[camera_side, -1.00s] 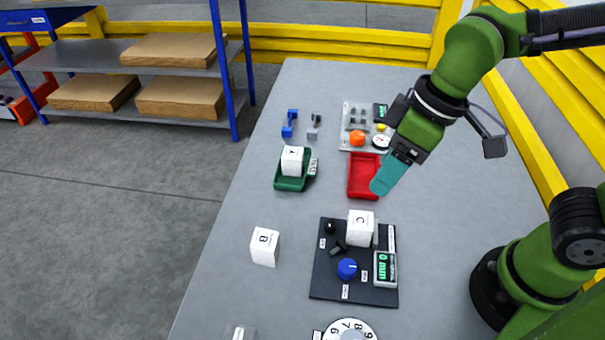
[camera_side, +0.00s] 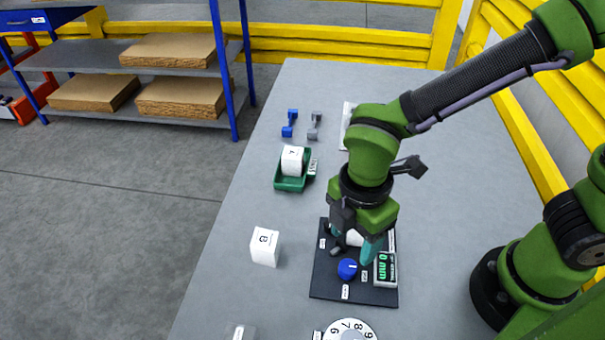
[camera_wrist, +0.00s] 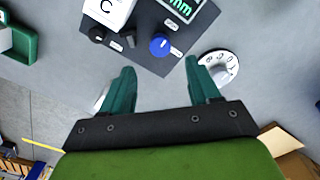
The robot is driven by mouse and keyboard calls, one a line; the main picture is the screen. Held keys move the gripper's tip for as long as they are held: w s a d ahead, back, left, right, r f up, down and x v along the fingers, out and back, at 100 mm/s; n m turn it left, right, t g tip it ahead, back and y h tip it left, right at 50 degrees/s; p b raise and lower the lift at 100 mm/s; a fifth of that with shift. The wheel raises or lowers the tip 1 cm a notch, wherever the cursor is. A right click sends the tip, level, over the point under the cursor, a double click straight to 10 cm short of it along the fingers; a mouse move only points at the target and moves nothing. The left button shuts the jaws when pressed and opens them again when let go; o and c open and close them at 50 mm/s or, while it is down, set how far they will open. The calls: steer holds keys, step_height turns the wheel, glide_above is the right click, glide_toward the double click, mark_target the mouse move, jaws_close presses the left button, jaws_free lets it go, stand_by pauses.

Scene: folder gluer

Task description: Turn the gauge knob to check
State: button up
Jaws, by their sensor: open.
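The gauge panel is a dark plate (camera_side: 330,283) on the table with a blue knob (camera_side: 347,269), a black knob and a small lever. A green-lit display (camera_side: 385,268) reading 0 mm sits at its right. White box C (camera_wrist: 108,8) stands on the plate, mostly hidden behind my gripper in the side view. My gripper (camera_side: 352,252) is open and empty, pointing down over the plate close to the blue knob. In the wrist view the blue knob (camera_wrist: 159,44) lies beyond the open teal fingers (camera_wrist: 158,88), roughly centred between them.
White box B (camera_side: 264,247) stands left of the plate. A green tray (camera_side: 290,184) holds box A (camera_side: 292,159). A white numbered dial (camera_side: 350,331) is at the front edge. Blue and grey pieces lie farther back. The red tray is hidden behind my arm.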

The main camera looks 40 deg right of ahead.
mark_target(348, 266)
step_height(348, 266, down, 8)
steer(key=shift+f, duration=0.15)
stand_by(0.3)
steer(key=c, duration=1)
steer(key=shift+c, duration=0.2)
